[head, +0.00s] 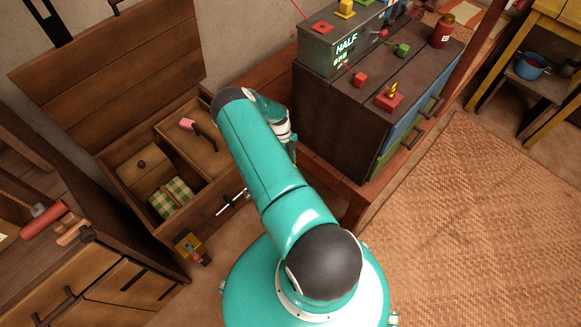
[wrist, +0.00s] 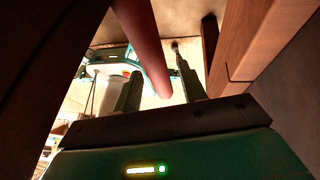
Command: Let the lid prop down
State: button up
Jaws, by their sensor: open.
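The wooden chest (head: 125,190) stands at the left with its plank lid (head: 110,70) raised. My gripper (head: 292,155) hangs between the chest and the dark cabinet, partly hidden by my arm. In the wrist view my gripper (wrist: 158,70) is open, and a reddish-pink bar (wrist: 140,40) reaches down between its fingers. The bar looks loose, not clamped. I cannot tell whether it touches a finger.
A dark cabinet (head: 335,120) with a control box (head: 345,45) and several small parts stands right of my arm. A green checked cloth (head: 170,197) lies in the chest. A drawer unit (head: 100,280) stands front left. The woven mat (head: 470,230) is clear.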

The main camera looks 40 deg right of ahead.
notch_tip(320, 180, up, 3)
jog(key=s+a+r, duration=0.8)
jog(key=s+r, duration=0.1)
jog(key=s, duration=0.2)
jog(key=shift+s+a+r, duration=0.15)
jog(key=shift+a+r, duration=0.05)
jog(key=shift+r, duration=0.05)
